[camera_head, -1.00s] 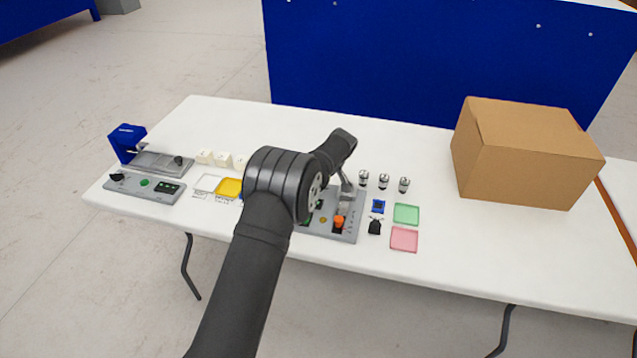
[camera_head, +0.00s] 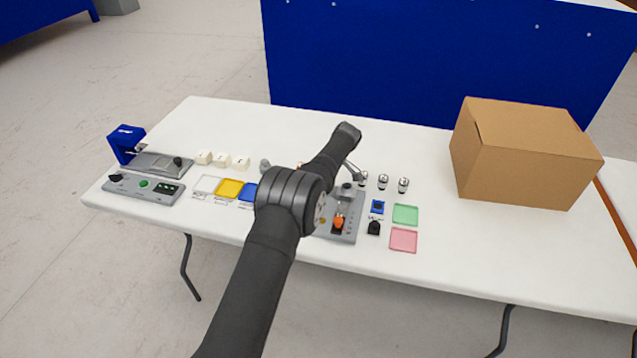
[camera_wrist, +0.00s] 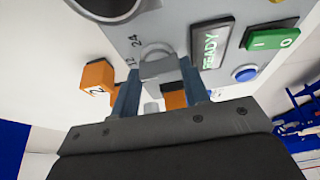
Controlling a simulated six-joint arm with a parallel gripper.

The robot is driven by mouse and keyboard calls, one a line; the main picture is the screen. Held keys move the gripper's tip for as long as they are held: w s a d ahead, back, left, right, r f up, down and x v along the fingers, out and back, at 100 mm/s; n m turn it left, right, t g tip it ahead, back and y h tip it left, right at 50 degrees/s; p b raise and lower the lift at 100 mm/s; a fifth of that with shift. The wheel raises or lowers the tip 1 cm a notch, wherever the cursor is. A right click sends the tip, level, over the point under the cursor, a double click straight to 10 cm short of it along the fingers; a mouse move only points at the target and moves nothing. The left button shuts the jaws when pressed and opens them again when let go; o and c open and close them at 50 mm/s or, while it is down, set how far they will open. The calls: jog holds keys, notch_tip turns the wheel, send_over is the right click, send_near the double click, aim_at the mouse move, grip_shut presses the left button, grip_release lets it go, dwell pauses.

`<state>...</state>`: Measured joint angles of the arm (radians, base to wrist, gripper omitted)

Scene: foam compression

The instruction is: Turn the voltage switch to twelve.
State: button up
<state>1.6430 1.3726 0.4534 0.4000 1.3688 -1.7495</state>
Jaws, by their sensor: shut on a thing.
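The voltage switch is a grey round knob (camera_wrist: 158,64) on a grey panel in the wrist view. The labels "12" and "24" stand to its left, and I cannot clearly tell which one it points at. My gripper (camera_wrist: 160,88) has its two blue-grey fingers on either side of the knob, shut on it. In the head view my gripper (camera_head: 355,171) hangs over the back of the grey panel (camera_head: 351,234), where my arm hides part of the panel's left side.
The panel carries a READY display (camera_wrist: 213,48), a green I/O switch (camera_wrist: 272,39) and a blue button (camera_wrist: 245,74). An orange block (camera_wrist: 97,77) stands close by. Small metal weights (camera_head: 382,181) stand right of my gripper. A cardboard box (camera_head: 525,155) sits at the far right.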

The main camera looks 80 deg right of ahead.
jog(key=o, duration=1)
jog(key=v, duration=1.7)
jog(key=shift+r, duration=0.25)
jog(key=x, duration=1.7)
jog(key=shift+f, duration=0.3)
jog(key=shift+r, duration=0.1)
